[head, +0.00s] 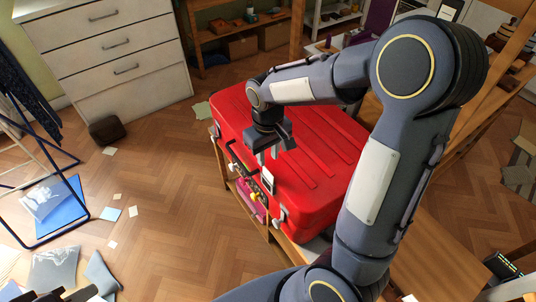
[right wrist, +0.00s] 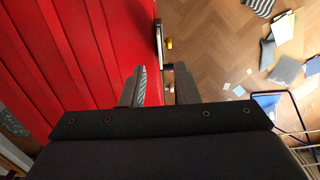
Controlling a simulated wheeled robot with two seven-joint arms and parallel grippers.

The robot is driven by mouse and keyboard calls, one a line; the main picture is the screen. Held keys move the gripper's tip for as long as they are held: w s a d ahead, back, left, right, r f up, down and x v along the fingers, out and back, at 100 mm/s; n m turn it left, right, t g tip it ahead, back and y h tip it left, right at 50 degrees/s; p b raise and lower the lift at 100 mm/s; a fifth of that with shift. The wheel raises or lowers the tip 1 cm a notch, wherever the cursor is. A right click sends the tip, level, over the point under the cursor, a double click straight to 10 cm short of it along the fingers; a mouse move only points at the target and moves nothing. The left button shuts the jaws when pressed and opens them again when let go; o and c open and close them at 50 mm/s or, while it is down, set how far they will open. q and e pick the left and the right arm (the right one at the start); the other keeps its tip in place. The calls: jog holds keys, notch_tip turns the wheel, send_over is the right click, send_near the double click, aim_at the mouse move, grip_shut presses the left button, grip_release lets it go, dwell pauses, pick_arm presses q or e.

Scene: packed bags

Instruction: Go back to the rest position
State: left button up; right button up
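My right gripper (head: 269,158) is over the front edge of a closed red suitcase (head: 318,150), close to its latches and handle (head: 246,178). In the right wrist view the two fingers of the right gripper (right wrist: 160,88) stand apart with nothing between them, so it is open and empty. The suitcase (right wrist: 70,50) fills the left of that view, with a latch (right wrist: 159,40) at its edge beyond the fingers. A dark shape at the bottom left edge of the head view may be my left gripper (head: 66,296), but it is mostly cut off.
The suitcase rests on a wooden bench (head: 255,215). A white drawer cabinet (head: 110,60) stands at the back left. A blue-framed rack (head: 80,190) and scattered papers (head: 112,214) are on the left floor. Open parquet floor lies between rack and bench.

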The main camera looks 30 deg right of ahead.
jog(key=s+a+r+m+t+y, duration=0.1)
jog(key=s+r, duration=0.3)
jog(key=s, duration=0.4)
jog(key=s+a+r+m+t+y, duration=0.1)
jog(key=s+a+r+t+y, duration=0.1)
jog(key=s, duration=0.7)
notch_tip(320, 180, up, 3)
jog(key=a+t, duration=0.1)
jog(key=t, duration=0.1)
jog(key=shift+f+m+t+y, duration=0.15)
jog(key=shift+m+t+y, duration=0.15)
jog(key=shift+y, duration=0.1)
